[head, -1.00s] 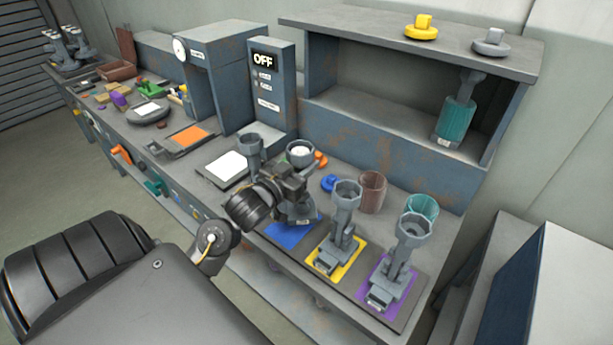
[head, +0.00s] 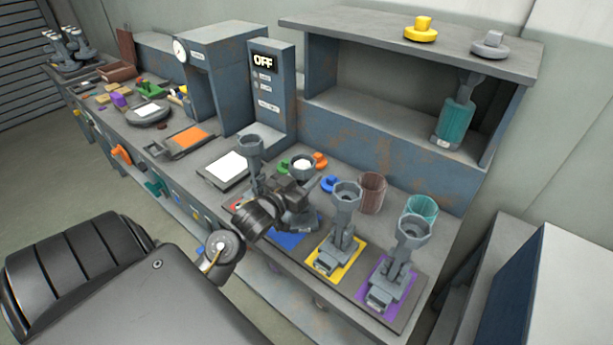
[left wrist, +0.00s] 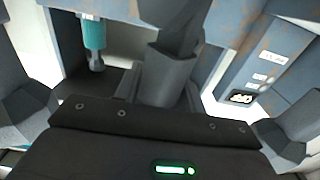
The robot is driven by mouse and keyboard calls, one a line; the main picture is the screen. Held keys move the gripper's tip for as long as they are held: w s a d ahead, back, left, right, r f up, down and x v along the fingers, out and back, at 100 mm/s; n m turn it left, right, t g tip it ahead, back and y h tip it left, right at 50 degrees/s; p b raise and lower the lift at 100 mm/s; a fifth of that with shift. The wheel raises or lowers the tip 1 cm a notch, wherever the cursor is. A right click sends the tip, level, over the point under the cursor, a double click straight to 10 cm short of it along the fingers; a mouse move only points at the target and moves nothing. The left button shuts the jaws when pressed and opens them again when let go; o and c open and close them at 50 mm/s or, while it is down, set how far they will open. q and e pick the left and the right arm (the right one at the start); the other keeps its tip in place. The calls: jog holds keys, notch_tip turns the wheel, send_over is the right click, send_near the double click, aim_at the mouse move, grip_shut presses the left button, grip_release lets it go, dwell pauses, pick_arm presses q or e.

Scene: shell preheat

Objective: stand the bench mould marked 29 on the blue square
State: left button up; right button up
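A grey bench mould (head: 306,226) with a cup on top is upright over the blue square (head: 286,241), its base appearing to rest there; contact is partly hidden. Its number is too small to read. My left gripper (head: 292,196) is around its stem. In the left wrist view the mould's stem (left wrist: 168,75) is between the two fingers, which stand wide apart with gaps on both sides. My right gripper is not in view.
Similar moulds stand on the yellow square (head: 323,266) and purple square (head: 368,296). Another mould (head: 250,147) is behind my left wrist, near a red patch. A brown cup (head: 371,193), a teal cup (head: 423,207) and a blue knob (head: 329,184) are behind.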

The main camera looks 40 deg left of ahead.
pick_arm(q)
jog(key=shift+o, duration=1.1)
jog(key=shift+r, duration=0.2)
jog(key=s+b, duration=0.2)
jog(key=s, duration=1)
jog(key=shift+d, duration=0.15)
jog(key=shift+f, duration=0.1)
